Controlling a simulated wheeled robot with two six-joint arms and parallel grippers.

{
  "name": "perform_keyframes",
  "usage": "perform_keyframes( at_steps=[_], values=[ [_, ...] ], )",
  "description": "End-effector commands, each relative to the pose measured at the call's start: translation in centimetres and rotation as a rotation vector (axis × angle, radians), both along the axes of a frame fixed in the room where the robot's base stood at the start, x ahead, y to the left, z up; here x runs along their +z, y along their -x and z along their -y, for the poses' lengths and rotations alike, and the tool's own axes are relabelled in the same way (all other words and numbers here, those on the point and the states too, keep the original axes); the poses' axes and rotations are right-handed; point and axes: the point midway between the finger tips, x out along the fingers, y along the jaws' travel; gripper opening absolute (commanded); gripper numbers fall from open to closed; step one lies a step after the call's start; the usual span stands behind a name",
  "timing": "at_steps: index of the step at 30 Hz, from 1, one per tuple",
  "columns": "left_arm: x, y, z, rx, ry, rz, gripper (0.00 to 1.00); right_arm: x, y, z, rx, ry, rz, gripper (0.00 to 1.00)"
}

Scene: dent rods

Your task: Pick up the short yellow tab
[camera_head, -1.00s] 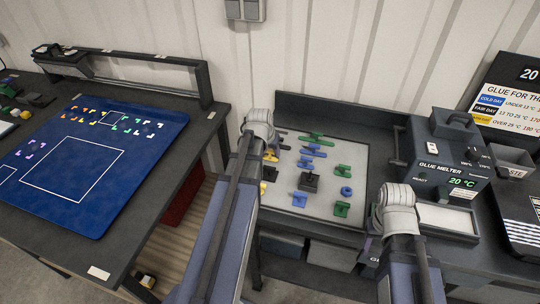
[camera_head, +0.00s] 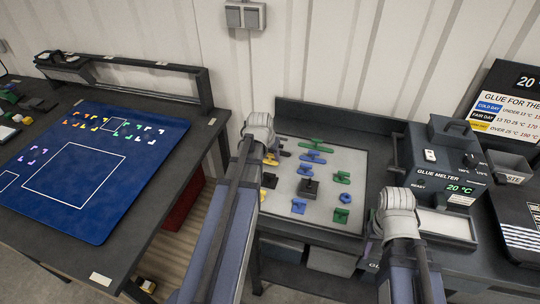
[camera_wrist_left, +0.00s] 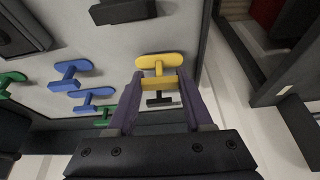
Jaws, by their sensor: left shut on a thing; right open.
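In the left wrist view my left gripper (camera_wrist_left: 158,88) is shut on a yellow tab (camera_wrist_left: 156,63). Its fingers close on the narrow stem, and its wide rounded end shows beyond the fingertips. I cannot tell whether it is clear of the grey board. In the head view a yellow piece (camera_head: 271,159) shows just right of my left wrist, which hides most of that gripper. Another yellow piece (camera_head: 268,180) lies lower on the board's left side, partly behind my arm. My right gripper (camera_head: 371,232) is open, mostly hidden by its own wrist, right of the board.
The grey board (camera_head: 325,205) holds several blue pieces (camera_head: 312,157), green pieces (camera_head: 341,215) and a dark block (camera_head: 308,188). A glue melter (camera_head: 447,165) stands right of it. A blue mat (camera_head: 130,185) covers the left table, with a gap between the tables.

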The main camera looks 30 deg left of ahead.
Motion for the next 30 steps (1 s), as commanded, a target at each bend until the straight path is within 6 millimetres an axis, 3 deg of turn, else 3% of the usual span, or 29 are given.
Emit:
perform_keyframes(
  at_steps=[1, 15, 21, 30],
  values=[
    [1.2, 0.0, 0.0, 0.000, 0.000, 0.000, 0.00, 1.2, 0.0, 0.0, 0.000, 0.000, 0.000, 0.50],
    [8.0, 0.0, 0.0, 0.000, 0.000, 0.000, 0.00, 7.9, 0.0, 0.0, 0.001, 0.000, 0.000, 0.50],
    [8.6, 0.0, 0.0, 0.000, 0.000, 0.000, 0.00, 8.6, 0.0, 0.0, 0.002, 0.000, 0.000, 0.50],
    [6.7, 0.0, 0.0, 0.000, 0.000, 0.000, 0.00, 6.7, 0.0, 0.0, 0.001, 0.000, 0.000, 0.50]
  ],
)
